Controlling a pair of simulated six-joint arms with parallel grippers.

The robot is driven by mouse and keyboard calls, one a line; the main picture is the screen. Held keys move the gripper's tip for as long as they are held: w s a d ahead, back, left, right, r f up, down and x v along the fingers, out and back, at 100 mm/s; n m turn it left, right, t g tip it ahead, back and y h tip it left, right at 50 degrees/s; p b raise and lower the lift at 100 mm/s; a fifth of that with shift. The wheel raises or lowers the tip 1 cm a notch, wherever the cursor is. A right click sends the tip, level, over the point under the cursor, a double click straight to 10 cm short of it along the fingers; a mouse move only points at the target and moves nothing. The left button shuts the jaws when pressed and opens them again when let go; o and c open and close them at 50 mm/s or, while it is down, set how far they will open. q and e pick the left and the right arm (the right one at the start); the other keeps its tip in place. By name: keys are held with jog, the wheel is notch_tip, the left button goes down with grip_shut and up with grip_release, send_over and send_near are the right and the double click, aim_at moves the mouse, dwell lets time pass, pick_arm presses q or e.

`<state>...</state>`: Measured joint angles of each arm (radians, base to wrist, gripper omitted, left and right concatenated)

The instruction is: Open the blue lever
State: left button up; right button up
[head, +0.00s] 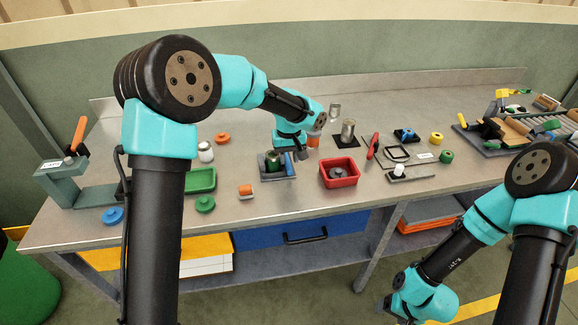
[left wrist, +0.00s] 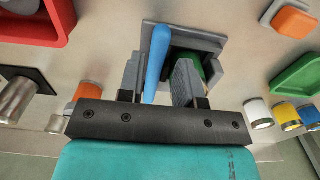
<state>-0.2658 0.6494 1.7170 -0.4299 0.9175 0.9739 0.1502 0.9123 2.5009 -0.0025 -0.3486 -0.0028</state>
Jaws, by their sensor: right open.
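The blue lever (head: 289,162) stands on a grey clamp fixture (head: 290,178) on the bench, beside a green cylinder (head: 273,160). My left gripper (head: 283,151) is right above and behind the fixture. In the left wrist view the blue lever (left wrist: 158,62) lies between the spread fingers of my left gripper (left wrist: 157,85), nearer the left one. I see a gap to the right finger, so it is not closed on the lever. The green cylinder (left wrist: 208,64) is partly hidden behind the grey parts. My right gripper (head: 389,307) is low in front of the bench, empty.
A red tray (head: 325,182) stands right of the fixture and a green tray (head: 202,180) to its left. An orange-topped block (head: 246,191) is at the front left. A metal cylinder (head: 347,132) and a red-handled tool (head: 373,146) stand to the right.

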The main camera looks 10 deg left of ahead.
aim_at(289, 166)
pick_arm(q)
jog(key=shift+f, duration=2)
jog(key=shift+c, duration=0.3)
grip_shut()
